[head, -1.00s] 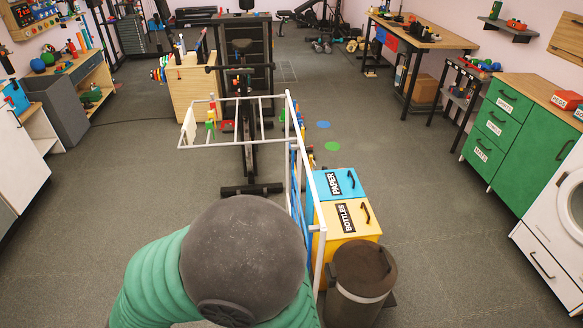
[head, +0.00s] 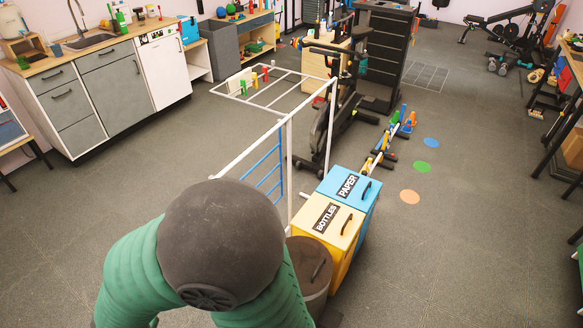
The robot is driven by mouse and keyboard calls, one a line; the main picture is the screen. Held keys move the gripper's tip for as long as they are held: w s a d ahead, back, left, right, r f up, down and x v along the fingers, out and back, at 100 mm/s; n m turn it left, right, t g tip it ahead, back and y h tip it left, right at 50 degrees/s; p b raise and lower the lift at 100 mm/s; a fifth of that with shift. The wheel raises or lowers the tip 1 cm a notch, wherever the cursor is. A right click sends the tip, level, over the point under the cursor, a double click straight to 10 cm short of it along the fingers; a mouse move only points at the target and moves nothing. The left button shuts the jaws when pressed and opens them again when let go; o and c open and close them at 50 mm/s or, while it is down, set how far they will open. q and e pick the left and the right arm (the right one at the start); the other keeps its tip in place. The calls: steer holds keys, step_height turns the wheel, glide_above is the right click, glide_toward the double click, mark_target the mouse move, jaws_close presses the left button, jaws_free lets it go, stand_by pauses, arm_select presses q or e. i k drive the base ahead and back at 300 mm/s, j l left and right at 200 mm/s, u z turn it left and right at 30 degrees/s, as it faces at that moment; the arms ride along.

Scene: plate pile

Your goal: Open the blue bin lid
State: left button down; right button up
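The blue bin (head: 347,190) is labelled PAPER and stands right of centre, its lid shut, with a dark handle (head: 367,189) on the lid's right part. It stands right behind the yellow bin (head: 326,221), labelled BOTTLES, whose lid is also shut. A large dark grey rounded part and green ribbed sleeves of my own body fill the lower left. Neither of my grippers can be made out in this view.
A dark round bin (head: 309,264) stands in front of the yellow bin, partly hidden. A white rail frame (head: 289,165) runs along the bins' left side. An exercise bike (head: 330,125) stands behind. The floor to the right is clear, with coloured discs (head: 410,196).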

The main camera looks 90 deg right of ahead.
mark_target(353, 189)
steer(key=k+l+u, duration=0.1)
steer(key=k+u, duration=1.1)
steer(key=k+j+u, duration=0.2)
steer(key=u, duration=0.2)
steer(key=k+l+u, duration=0.1)
steer(key=k+u, duration=0.65)
steer(key=k, duration=0.15)
steer(key=z, duration=0.5)
steer(key=k+l+z, duration=0.1)
steer(key=z, duration=0.4)
steer(key=k+l+z, duration=0.1)
steer(key=z, duration=0.35)
steer(key=l+z, duration=0.1)
steer(key=z, duration=0.4)
steer(key=l+z, duration=0.1)
steer(key=z, duration=0.4)
steer(key=l+z, duration=0.15)
steer(key=z, duration=0.35)
steer(key=l+z, duration=0.1)
steer(key=z, duration=0.35)
